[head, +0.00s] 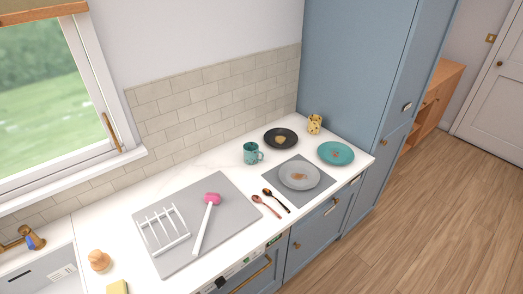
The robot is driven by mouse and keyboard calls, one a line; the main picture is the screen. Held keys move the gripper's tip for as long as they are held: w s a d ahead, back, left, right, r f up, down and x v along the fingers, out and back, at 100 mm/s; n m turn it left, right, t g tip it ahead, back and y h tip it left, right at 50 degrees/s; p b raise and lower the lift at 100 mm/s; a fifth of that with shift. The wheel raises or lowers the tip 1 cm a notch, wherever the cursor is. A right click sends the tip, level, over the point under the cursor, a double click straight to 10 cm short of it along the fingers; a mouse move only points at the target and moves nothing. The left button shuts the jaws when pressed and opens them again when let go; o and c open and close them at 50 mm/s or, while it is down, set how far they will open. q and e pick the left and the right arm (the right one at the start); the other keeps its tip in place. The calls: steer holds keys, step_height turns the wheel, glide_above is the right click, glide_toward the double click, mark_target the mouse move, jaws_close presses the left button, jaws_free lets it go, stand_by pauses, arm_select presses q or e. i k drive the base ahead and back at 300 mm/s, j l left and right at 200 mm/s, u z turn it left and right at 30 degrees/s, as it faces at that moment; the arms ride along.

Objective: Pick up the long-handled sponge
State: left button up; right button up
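The long-handled sponge (203,222) has a pink head and a white handle. It lies on the grey drying mat (229,191) on the white counter, with its pink head toward the back and its handle pointing toward the counter's front edge. It lies just right of a white dish rack and does not appear to touch it. Neither of my grippers shows in the head view.
The white rack (162,230) stands empty on the mat. Two spoons (267,206) lie right of the mat. A grey plate (299,175), a teal plate (336,153), a dark plate (281,138), a teal mug (252,153) and a yellow patterned cup (314,124) stand further right. A wooden-topped brush (99,260) and a yellow sponge (117,287) are at left.

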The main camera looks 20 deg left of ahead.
mark_target(211, 198)
steer(key=u, duration=1.35)
steer(key=i+l, duration=0.1)
steer(key=l, duration=0.35)
steer(key=i+l+u, duration=0.1)
steer(key=l, duration=0.4)
steer(key=i+l, duration=0.1)
steer(key=l, duration=0.35)
